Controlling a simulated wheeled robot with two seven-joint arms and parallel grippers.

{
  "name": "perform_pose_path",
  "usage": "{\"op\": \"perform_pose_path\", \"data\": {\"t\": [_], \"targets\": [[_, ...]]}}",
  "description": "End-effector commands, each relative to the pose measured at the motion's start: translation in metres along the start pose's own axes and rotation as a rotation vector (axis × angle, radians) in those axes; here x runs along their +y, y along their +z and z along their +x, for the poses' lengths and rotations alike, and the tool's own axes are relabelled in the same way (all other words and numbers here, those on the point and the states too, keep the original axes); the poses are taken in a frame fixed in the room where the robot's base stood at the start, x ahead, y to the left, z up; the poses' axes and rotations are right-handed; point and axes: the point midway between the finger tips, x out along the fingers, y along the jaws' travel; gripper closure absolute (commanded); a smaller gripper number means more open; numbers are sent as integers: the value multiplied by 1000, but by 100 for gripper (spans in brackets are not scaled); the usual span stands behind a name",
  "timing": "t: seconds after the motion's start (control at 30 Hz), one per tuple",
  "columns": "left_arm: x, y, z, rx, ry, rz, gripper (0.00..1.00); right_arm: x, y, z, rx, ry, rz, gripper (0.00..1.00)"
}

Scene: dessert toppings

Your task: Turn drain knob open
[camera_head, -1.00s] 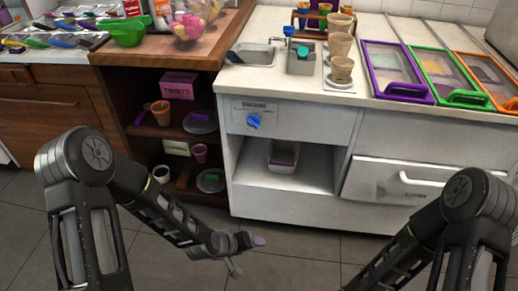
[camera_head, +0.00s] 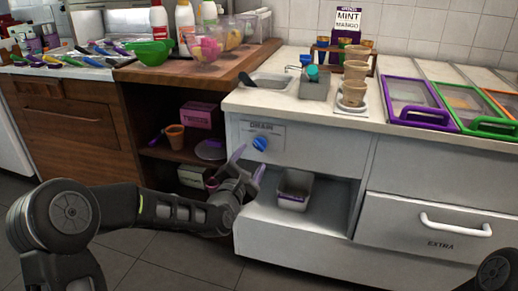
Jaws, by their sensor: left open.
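The blue drain knob (camera_head: 260,143) sits on the white front panel under the counter, below a label reading DRAIN. My left gripper (camera_head: 248,166) is open, its fingers pointing up, just below and slightly left of the knob. Nothing shows between its fingers. I cannot tell whether a finger touches the knob; they look apart. My right gripper is out of view; only a part of my right arm shows at the lower right edge.
An open shelf below the knob holds a grey container (camera_head: 294,190). A sink (camera_head: 270,82) lies in the counter above. Colored-frame lids (camera_head: 415,103) lie at right. A drawer marked EXTRA (camera_head: 428,222) is at lower right. Wooden shelves (camera_head: 178,151) stand left of the cabinet.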

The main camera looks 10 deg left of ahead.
Motion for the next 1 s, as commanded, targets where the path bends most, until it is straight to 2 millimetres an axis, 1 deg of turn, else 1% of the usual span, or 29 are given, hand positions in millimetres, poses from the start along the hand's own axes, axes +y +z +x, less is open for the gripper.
{"op": "perform_pose_path", "data": {"t": [0.17, 0.27, 0.37, 0.6, 0.7, 0.83, 1.0], "targets": [[-1, 0, 3, 0, -1, 1, 36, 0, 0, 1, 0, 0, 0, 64], [-1, 0, 10, 0, 0, 1, 36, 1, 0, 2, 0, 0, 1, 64], [-2, -1, 22, 0, -1, 1, 36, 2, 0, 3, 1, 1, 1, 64], [-2, -1, 60, 0, -2, 2, 36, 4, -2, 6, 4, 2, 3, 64], [-2, -1, 71, 0, -2, 2, 36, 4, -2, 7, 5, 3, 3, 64], [-2, 0, 77, 0, -3, 2, 36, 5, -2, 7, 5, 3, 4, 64], [-1, -1, 78, 1, -3, 3, 36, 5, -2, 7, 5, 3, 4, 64]]}}
